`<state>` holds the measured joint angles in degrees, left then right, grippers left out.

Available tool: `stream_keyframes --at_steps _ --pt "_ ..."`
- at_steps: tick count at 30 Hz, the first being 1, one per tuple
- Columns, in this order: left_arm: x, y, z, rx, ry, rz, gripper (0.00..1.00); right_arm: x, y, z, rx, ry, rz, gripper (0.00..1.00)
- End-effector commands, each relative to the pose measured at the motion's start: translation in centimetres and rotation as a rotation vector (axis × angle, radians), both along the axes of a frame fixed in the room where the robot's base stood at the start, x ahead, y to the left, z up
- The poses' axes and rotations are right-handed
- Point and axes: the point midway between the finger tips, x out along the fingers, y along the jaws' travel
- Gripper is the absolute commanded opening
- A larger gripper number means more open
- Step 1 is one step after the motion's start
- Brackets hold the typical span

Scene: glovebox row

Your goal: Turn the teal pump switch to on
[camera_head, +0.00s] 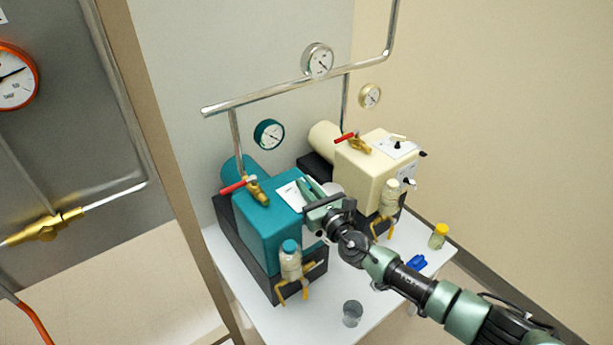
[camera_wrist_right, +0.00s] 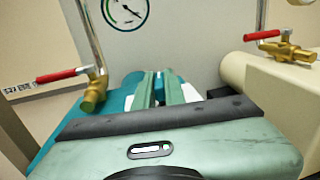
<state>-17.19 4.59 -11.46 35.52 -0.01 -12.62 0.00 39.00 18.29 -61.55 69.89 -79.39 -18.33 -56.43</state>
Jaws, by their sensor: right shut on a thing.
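The teal pump (camera_head: 268,230) stands on the white table at the left, with a white label plate (camera_head: 290,195) on its top. My right gripper (camera_head: 311,188) reaches over this plate from the right, with its fingers close to the pump top. In the right wrist view its two green fingers (camera_wrist_right: 159,88) are close together above the teal body (camera_wrist_right: 65,130), shut on a small part between them. I take this to be the teal pump switch; the fingers hide most of it, and its position cannot be read. My left gripper is not in view.
The cream pump (camera_head: 365,172) stands close to the right. A red-handled brass valve (camera_head: 257,190) and a capped bottle (camera_head: 290,260) are on the teal pump. A glass (camera_head: 352,313), a blue item (camera_head: 415,263) and a yellow-capped vial (camera_head: 438,236) stand on the table. A pipe (camera_head: 290,85) runs behind.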

Motion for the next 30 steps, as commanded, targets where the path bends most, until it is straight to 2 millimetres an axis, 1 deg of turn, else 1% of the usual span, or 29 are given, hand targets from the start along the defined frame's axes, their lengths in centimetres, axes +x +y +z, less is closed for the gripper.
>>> stream_keyframes --at_steps 1,3,7,12,18,30 --pt "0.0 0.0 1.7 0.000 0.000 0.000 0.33 -0.1 0.2 0.7 0.003 0.007 -0.029 0.00" --pt "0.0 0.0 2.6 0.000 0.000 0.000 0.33 -0.2 0.2 0.6 0.003 0.007 -0.076 0.00" --pt "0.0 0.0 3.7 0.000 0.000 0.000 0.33 -0.1 0.3 0.3 0.003 0.007 -0.166 0.00" --pt "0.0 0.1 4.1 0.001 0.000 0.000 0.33 -0.1 0.3 0.1 0.002 0.005 -0.272 0.00" --pt "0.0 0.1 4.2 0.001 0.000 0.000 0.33 -0.1 0.2 0.0 0.001 0.003 -0.357 0.00" --pt "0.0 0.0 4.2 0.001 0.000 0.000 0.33 -0.1 0.1 -0.1 0.000 0.001 -0.399 0.00"
